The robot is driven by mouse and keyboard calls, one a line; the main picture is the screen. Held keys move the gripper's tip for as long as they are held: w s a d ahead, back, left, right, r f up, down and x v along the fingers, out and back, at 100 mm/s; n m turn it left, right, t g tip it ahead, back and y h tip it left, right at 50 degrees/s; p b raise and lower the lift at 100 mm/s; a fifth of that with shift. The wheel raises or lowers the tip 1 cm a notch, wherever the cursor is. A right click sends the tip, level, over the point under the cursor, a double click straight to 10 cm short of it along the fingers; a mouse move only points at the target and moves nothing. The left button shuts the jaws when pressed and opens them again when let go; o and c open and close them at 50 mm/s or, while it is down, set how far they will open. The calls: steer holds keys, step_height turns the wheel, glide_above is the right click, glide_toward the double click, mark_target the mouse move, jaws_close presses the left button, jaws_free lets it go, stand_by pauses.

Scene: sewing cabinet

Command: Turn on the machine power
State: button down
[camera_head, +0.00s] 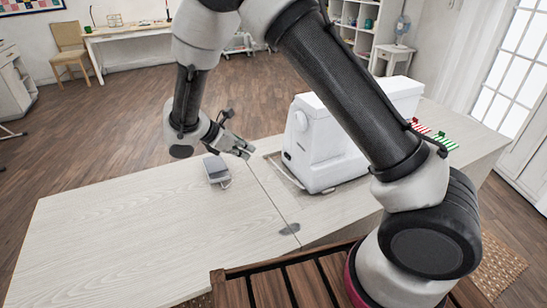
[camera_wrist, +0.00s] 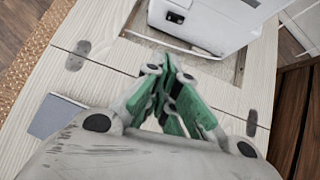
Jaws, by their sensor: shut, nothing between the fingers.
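The white sewing machine (camera_head: 318,155) stands on the pale wooden cabinet top (camera_head: 130,225), its end face toward my gripper. The wrist view shows the lower part of the machine (camera_wrist: 205,20) at the top, with a small black switch or socket panel (camera_wrist: 176,16) low on that face. Its on or off state is too small to tell. My gripper (camera_head: 249,153) is shut and empty, left of the machine and apart from it, above the table. In the wrist view its green-padded fingers (camera_wrist: 168,72) point toward the machine, just below the black panel.
A grey foot pedal (camera_head: 216,169) lies on the top left of the machine, below my gripper, with a cord beside it. Red and green spool racks (camera_head: 444,141) stand behind on the right. A slatted wooden chair (camera_head: 285,285) is at the front. The left tabletop is clear.

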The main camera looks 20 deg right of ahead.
mark_target(287, 156)
steer(key=x, duration=0.9)
steer(key=shift+d+f, duration=0.25)
steer(key=shift+f, duration=0.05)
steer(key=d, duration=0.1)
steer(key=w+d, duration=0.1)
steer(key=shift+d+f, duration=0.1)
steer(key=shift+d, duration=0.15)
steer(key=shift+w+d, duration=0.25)
steer(key=shift+d, duration=0.5)
